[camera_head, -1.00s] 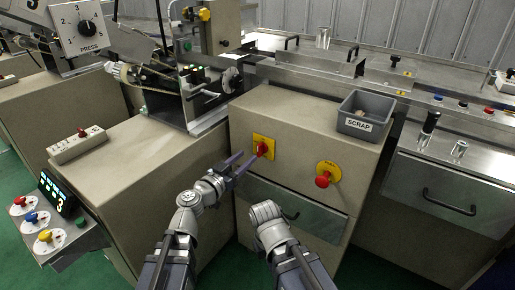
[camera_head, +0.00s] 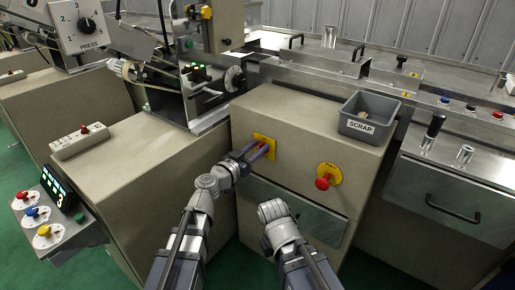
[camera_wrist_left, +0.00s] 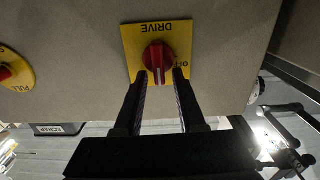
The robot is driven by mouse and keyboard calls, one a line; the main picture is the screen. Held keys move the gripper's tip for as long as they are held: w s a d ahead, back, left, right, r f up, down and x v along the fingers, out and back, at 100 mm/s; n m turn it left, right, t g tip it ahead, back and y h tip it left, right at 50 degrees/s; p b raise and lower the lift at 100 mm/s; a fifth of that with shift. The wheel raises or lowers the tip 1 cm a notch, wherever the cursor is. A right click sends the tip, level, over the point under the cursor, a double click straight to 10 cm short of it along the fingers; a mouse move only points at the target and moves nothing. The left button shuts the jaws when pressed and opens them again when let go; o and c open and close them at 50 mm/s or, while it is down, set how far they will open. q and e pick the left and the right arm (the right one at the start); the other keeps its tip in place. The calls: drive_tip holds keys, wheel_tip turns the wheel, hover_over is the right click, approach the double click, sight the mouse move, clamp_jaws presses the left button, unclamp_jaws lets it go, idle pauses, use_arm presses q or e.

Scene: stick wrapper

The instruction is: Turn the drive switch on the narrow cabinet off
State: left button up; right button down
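The narrow cabinet (camera_head: 300,122) is beige and carries the drive switch, a red knob (camera_wrist_left: 158,56) on a yellow plate (camera_wrist_left: 131,42) marked DRIVE and OFF. In the left wrist view the plate's lettering is upside down and the knob's grip stands upright in the picture; the OFF mark is at its lower right, partly covered. My left gripper (camera_head: 259,151) is at the switch with its fingers apart, and they also show in the wrist view (camera_wrist_left: 159,78), one either side of the knob's grip. I cannot tell whether they touch it. My right arm's fingers are hidden.
A red knob on a round yellow plate (camera_head: 333,167) sits right of the switch, and a drawer (camera_head: 310,213) lies below. A grey SCRAP bin (camera_head: 352,131) stands on top of the cabinet. A wider cabinet (camera_head: 150,180) stands close on the left.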

use_arm(q)
clamp_jaws()
drive_tip(key=shift+n, duration=0.4)
drive_tip(key=n, duration=0.5)
drive_tip(key=a+f+n+b, duration=0.1)
drive_tip(key=n, duration=0.5)
drive_tip(key=w+f+n+b, duration=0.1)
drive_tip(key=n, duration=0.4)
drive_tip(key=shift+a+n, duration=0.2)
drive_tip(key=shift+n, duration=0.2)
drive_tip(key=shift+o, duration=2.1)
unclamp_jaws()
drive_tip(key=shift+w, duration=0.1)
